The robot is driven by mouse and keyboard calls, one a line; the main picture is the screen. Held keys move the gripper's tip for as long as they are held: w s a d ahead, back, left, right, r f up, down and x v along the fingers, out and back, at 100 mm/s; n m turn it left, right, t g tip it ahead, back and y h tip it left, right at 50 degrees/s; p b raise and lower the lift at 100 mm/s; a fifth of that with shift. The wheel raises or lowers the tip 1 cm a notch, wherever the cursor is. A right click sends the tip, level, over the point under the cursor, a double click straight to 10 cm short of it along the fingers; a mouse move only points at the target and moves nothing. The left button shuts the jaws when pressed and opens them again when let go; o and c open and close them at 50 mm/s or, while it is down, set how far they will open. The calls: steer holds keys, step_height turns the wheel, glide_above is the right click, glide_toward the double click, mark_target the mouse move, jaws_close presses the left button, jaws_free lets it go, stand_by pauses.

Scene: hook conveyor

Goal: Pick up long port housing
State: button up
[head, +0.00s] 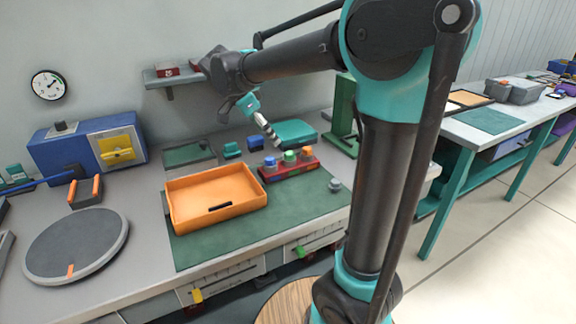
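No part is clearly marked as the long port housing. A short dark bar (220,207) lies near the front inside the orange tray (178,222), and I cannot tell whether it is the housing. My gripper (250,112) hangs over the back of the bench, up and behind the tray's right end, well apart from the bar. A teal and ribbed metallic piece (265,128) shows at its end, pointing down right; I cannot tell whether this is held or part of the gripper. The finger opening is too small to judge.
A red rack (288,172) with blue, green and orange-topped pieces stands right of the tray on the green mat (215,252). A teal box (296,132) and green stand (346,118) are behind. A round grey turntable (75,245) is left.

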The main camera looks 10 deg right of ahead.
mark_target(287, 157)
steer(key=x, duration=1.5)
steer(key=shift+w, duration=0.2)
steer(key=c, duration=1.9)
jaws_close()
steer(key=shift+r, duration=0.15)
